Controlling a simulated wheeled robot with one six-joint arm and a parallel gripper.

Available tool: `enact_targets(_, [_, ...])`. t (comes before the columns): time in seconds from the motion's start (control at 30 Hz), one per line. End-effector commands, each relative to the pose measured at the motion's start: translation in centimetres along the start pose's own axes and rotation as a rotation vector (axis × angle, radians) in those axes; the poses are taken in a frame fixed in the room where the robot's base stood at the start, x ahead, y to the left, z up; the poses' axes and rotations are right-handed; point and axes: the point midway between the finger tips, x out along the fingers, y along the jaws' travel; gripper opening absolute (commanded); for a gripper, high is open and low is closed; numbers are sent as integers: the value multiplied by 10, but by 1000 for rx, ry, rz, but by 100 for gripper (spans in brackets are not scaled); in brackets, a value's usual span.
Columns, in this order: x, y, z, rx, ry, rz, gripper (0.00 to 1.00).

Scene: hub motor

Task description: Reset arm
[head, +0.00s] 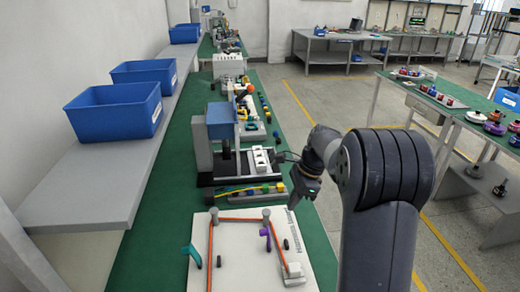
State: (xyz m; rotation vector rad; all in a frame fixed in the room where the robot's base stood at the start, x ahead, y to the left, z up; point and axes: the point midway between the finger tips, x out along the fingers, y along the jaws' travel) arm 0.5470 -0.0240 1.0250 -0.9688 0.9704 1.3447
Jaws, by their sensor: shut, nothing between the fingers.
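My arm rises in the right foreground of the head view. It bends left at the elbow toward the green bench (152,225). My gripper (298,203) points down by the bench's right edge, a little above and beyond the white belt board (245,240). It is shut and holds nothing. The finger tips are small in this view.
The white board carries orange belts, grey pulleys, and teal and purple parts. Behind it stands a blue and grey press-like machine (222,122). Blue bins (115,110) sit on the left shelf. Another green table (460,115) stands right. Open floor lies between the benches.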

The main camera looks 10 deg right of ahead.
Motion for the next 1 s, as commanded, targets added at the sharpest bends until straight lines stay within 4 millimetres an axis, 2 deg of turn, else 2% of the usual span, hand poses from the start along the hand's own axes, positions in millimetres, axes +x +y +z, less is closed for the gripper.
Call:
enact_targets(0.23, [2, 0, 0, 0, 0, 0, 0])
enact_targets(0.37, [11, 0, 0, 0, 0, 2, 0])
enact_targets(0.8, [90, 1, 0, 0, -1, 4, 0])
enact_targets(0.93, [108, 0, -1, -1, 0, 2, 0])
enact_targets(1.0, [107, 0, 6, -3, 1, -1, 0])
